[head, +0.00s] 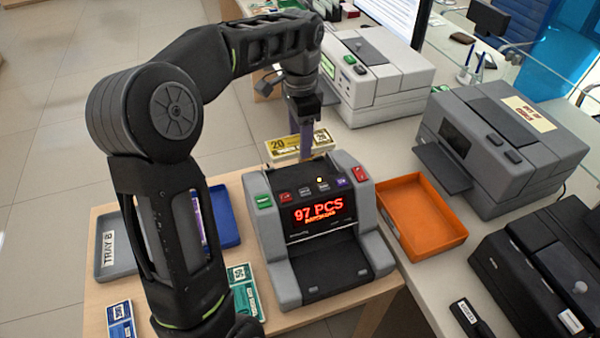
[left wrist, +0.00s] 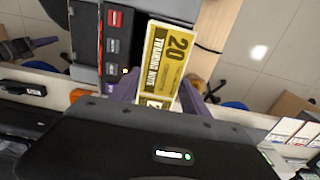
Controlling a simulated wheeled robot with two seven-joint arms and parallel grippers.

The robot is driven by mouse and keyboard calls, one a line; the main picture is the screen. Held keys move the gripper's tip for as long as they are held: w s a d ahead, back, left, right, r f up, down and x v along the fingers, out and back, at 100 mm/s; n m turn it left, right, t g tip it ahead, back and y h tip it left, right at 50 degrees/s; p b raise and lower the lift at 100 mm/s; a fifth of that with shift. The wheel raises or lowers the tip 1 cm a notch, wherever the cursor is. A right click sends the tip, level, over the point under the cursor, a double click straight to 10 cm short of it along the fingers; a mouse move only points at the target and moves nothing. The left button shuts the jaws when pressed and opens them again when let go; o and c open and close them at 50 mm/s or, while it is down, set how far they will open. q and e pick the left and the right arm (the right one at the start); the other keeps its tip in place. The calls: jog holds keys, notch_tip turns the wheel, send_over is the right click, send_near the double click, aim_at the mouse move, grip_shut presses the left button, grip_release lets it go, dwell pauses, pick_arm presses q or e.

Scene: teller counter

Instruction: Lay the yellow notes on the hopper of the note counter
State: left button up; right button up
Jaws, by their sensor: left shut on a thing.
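The yellow notes (head: 300,145), a bundle marked 20, are at the back top of the grey note counter (head: 262,222), over its hopper area. My left gripper (head: 303,150) reaches down from above and is shut on them. In the left wrist view the notes (left wrist: 168,60) stick out between the purple fingers, beside the counter's button panel (left wrist: 115,48). I cannot tell whether the notes touch the hopper. The counter's display reads 97 PCS.
An orange tray (head: 455,243) lies right of the counter, and a grey printer-like machine (head: 540,180) stands beyond it. Grey (head: 110,270) and blue (head: 230,240) trays are at left. Teal notes (head: 240,275) and blue notes (head: 121,315) lie on the table in front.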

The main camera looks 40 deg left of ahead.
pick_arm(q)
send_over(300, 178)
jog(key=shift+f, duration=3.2)
jog(key=shift+f+p, duration=0.45)
jog(key=shift+f, duration=1.45)
jog(key=shift+f, duration=0.2)
jog(key=o, duration=1.4)
jog(key=shift+r, duration=0.2)
notch_tip(300, 178, up, 12)
jog(key=shift+r+b, duration=0.1)
jog(key=shift+b, duration=0.2)
